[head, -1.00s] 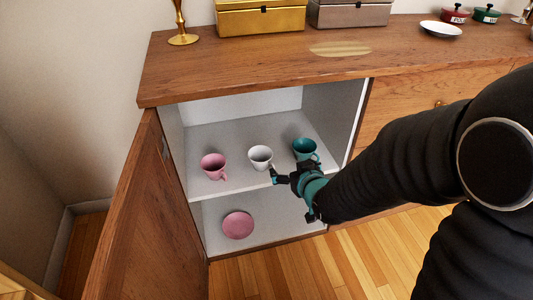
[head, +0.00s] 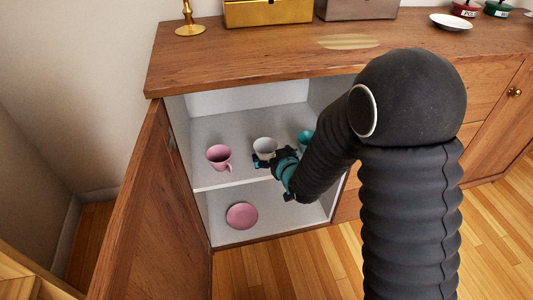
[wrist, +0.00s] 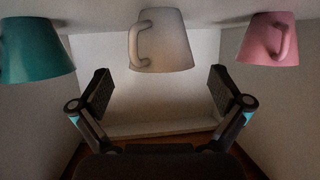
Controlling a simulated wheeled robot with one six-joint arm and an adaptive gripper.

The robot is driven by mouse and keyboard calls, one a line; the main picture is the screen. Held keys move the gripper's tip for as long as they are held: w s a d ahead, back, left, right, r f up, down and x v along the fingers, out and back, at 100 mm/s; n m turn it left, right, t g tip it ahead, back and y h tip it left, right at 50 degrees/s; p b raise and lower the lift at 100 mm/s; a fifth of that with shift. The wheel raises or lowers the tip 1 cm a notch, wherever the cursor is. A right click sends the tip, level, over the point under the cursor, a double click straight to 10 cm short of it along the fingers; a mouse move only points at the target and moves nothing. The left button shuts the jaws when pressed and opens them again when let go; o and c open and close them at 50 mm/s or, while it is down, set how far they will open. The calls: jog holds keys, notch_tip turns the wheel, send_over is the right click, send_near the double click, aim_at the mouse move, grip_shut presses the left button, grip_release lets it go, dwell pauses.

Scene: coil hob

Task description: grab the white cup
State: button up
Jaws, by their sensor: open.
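The white cup (head: 265,145) stands upright on the upper shelf of the open cabinet, between a pink cup (head: 219,157) and a teal cup (head: 306,139). My gripper (head: 265,162) is open and empty just in front of the white cup, hiding its lower part in the head view.
The open cabinet door (head: 140,205) stands at the left. A pink plate (head: 242,216) rests in the lower compartment. The wooden countertop (head: 240,62) overhangs the shelf and carries a gold box (head: 268,11), a candlestick (head: 189,22) and a white dish (head: 451,22).

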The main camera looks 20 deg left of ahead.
aim_at(262, 146)
jog(key=shift+f+p+x, duration=0.2)
jog(key=shift+p+x, duration=0.15)
jog(key=shift+x, duration=2.2)
jog(key=shift+s, duration=0.2)
jog(key=c, duration=1.6)
jog(key=shift+r, duration=0.1)
